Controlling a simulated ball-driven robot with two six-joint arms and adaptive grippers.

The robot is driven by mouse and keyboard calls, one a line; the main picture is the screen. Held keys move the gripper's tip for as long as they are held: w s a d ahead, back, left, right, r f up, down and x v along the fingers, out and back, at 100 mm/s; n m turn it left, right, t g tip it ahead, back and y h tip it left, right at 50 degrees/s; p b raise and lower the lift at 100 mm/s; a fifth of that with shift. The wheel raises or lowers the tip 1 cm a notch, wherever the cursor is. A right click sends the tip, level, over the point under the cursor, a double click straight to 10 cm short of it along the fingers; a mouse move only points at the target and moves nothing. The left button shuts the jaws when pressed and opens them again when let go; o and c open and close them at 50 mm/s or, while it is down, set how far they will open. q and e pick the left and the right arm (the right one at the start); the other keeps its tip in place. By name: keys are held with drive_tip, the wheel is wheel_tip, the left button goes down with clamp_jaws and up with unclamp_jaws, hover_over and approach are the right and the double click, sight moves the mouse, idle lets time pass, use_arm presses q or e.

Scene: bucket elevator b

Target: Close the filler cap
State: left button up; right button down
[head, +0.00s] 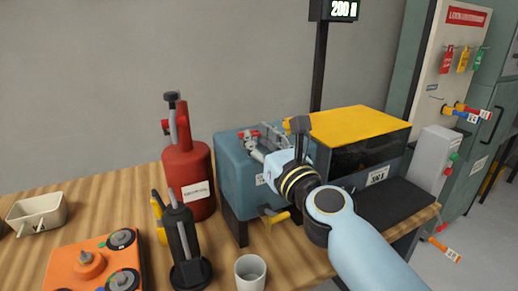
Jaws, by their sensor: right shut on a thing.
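A blue-teal tank (234,186) stands on the bench in the head view, with a yellow-handled tap low on its front. A small red part, which looks like the filler cap (243,134), shows on the tank's top. My right gripper (252,142) reaches in from the lower right, its grey fingers at this red part, shut on it. The fingers and wrist hide much of the tank's top, so I cannot tell how far the cap is seated. My left gripper is not in view.
A red can (188,172) and a dark pump-like tool (182,240) stand left of the tank. A white cup (250,272) is in front. A yellow-topped machine (358,124) stands to the right. An orange control box (92,265) lies at lower left.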

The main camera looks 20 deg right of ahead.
drive_tip(key=c, duration=1.2)
unclamp_jaws()
drive_tip(key=shift+s, duration=0.1)
drive_tip(key=s, duration=0.7)
drive_tip(key=shift+s+f, duration=0.15)
drive_tip(key=shift+f, duration=0.3)
drive_tip(key=shift+d, duration=0.1)
